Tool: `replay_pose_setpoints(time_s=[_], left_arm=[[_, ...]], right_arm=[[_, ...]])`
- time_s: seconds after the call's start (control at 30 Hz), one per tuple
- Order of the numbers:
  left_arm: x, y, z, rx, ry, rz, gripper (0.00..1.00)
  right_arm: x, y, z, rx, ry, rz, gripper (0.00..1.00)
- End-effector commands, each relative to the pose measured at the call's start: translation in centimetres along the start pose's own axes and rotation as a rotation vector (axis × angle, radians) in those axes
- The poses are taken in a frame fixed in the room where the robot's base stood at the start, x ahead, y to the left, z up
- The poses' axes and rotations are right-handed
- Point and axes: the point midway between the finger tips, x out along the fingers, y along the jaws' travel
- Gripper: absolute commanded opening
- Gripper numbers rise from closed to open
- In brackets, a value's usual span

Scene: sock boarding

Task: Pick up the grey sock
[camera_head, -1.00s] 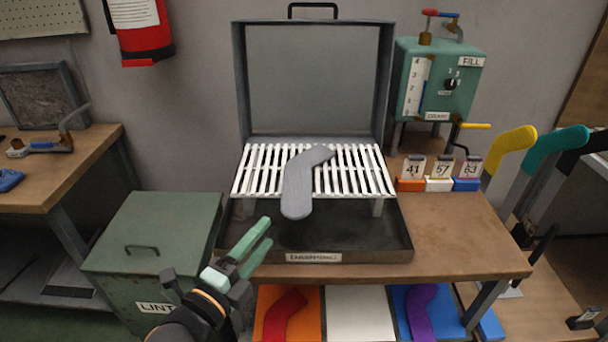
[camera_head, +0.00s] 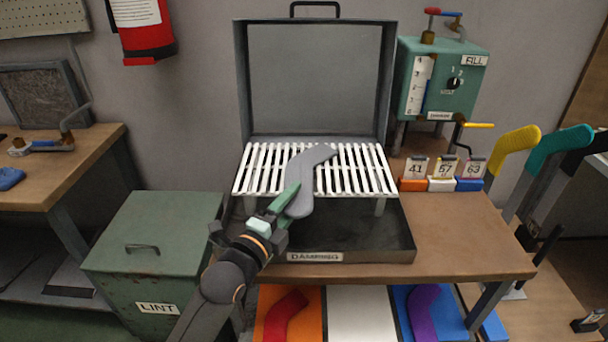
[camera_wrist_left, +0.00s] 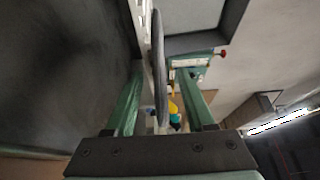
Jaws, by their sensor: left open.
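The grey sock (camera_head: 308,170) lies on the white slatted rack (camera_head: 258,172) of the open grey box. Its near end hangs over the rack's front edge. My left gripper (camera_head: 287,200), with green fingers, is at the left side of that near end. The head view shows one finger overlapping the sock's left edge. In the left wrist view the sock (camera_wrist_left: 158,70) shows edge-on between the two open fingers (camera_wrist_left: 160,85), with gaps on both sides. The far finger is partly hidden in the head view. My right gripper is not in view.
A green lint bin (camera_head: 150,240) stands at left. Numbered tags (camera_head: 441,172) and a green tank (camera_head: 443,85) stand at right. The wooden bench top (camera_head: 460,235) at right is clear.

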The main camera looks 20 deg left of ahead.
Motion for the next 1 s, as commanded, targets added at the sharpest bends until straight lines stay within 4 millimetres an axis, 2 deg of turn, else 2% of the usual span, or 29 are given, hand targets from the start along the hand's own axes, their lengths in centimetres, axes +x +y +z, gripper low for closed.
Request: replay_pose_setpoints(time_s=[0.1, 0.3, 0.8, 1.0], left_arm=[[0.64, -0.01, -0.06, -0.001, 0.001, 0.000, 0.54], [0.64, 0.00, -0.06, 0.000, 0.001, 0.001, 0.54], [0.60, 0.00, -0.04, 0.000, 0.001, 0.001, 0.00], [0.60, -0.02, -0.04, 0.000, 0.001, 0.001, 0.00]], right_arm=[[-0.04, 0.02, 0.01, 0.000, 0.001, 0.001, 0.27], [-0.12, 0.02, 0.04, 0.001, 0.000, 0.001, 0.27], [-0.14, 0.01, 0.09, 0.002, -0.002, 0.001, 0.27], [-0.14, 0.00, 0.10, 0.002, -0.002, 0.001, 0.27]])
